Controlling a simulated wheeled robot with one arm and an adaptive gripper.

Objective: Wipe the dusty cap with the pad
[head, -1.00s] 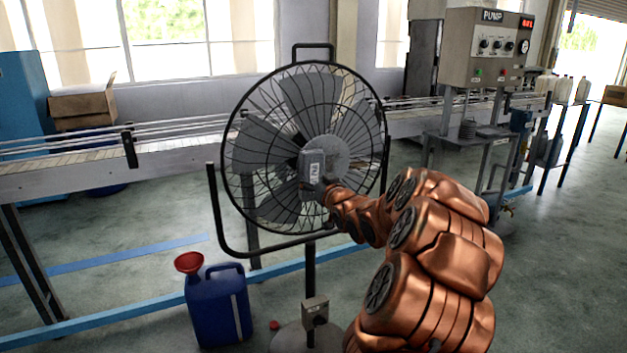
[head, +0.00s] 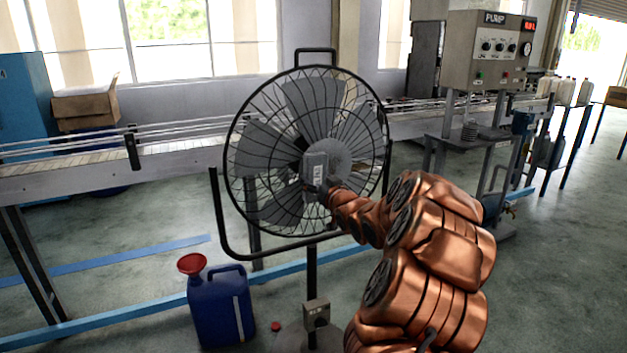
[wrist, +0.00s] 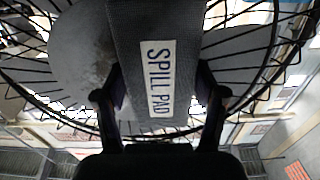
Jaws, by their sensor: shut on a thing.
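The grey spill pad (head: 315,163), with a white label, is in front of the fan's hub in the head view. It also fills the upper middle of the wrist view (wrist: 158,25). My gripper (wrist: 160,106) is shut on the pad, a finger at each side. In the head view my gripper (head: 320,188) is small and dark at the fan's front. The round grey cap (head: 337,160) at the fan's centre is partly hidden behind the pad. In the wrist view the cap (wrist: 82,50) shows a dark dusty smudge. Whether the pad touches it is unclear.
The fan's wire cage (head: 245,130) surrounds the pad area, on a stand with a switch box (head: 316,315). A blue jug (head: 221,312) with a red funnel (head: 191,263) and a small red lid (head: 276,326) are on the floor. A conveyor (head: 180,158) runs behind.

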